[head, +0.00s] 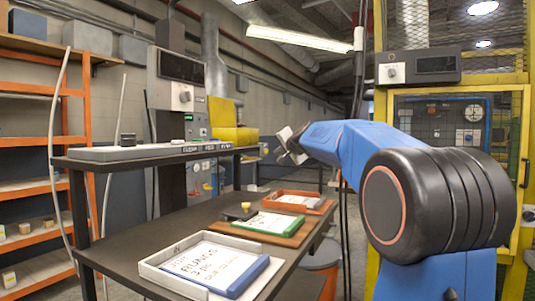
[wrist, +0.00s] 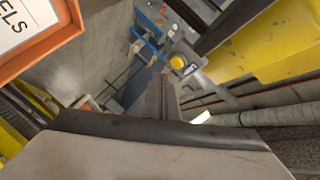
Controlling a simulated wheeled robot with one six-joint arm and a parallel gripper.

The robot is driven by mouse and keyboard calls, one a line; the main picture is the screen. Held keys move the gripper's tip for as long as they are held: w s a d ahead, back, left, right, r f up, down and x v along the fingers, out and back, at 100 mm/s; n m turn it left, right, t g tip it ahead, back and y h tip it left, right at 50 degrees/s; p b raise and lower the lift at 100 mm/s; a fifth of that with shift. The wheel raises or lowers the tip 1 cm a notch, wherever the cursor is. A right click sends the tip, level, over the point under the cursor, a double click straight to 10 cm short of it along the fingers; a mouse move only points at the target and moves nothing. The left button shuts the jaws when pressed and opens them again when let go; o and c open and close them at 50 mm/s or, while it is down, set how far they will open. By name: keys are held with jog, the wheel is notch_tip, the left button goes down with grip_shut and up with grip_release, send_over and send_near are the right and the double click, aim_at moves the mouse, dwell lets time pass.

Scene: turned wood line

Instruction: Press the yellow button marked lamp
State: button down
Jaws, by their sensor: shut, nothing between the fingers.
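A round yellow button (wrist: 178,62) shows in the wrist view, above centre, on a small grey housing. A small pale label (wrist: 190,69) sits beside it; its lettering is too small to read. In the head view a small grey box with a yellow spot (head: 264,149), right of the yellow box, may be the same button. My gripper (head: 293,143) is at the end of the blue arm, above the far end of the table. It is shut and empty, and apart from the button. In the wrist view its pale, dark-edged body fills the bottom.
The dark table (head: 145,236) holds a white tray (head: 160,266), a green-edged card (head: 262,222) and an orange tray (head: 286,208). The orange tray also shows in the wrist view (wrist: 45,62). A raised shelf (head: 100,160) and a yellow box (head: 235,137) stand behind.

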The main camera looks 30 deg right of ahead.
jog(key=s+d, duration=0.2)
jog(key=s, duration=0.1)
jog(key=shift+d, duration=0.15)
jog(key=shift+d, duration=0.1)
dwell(0.5)
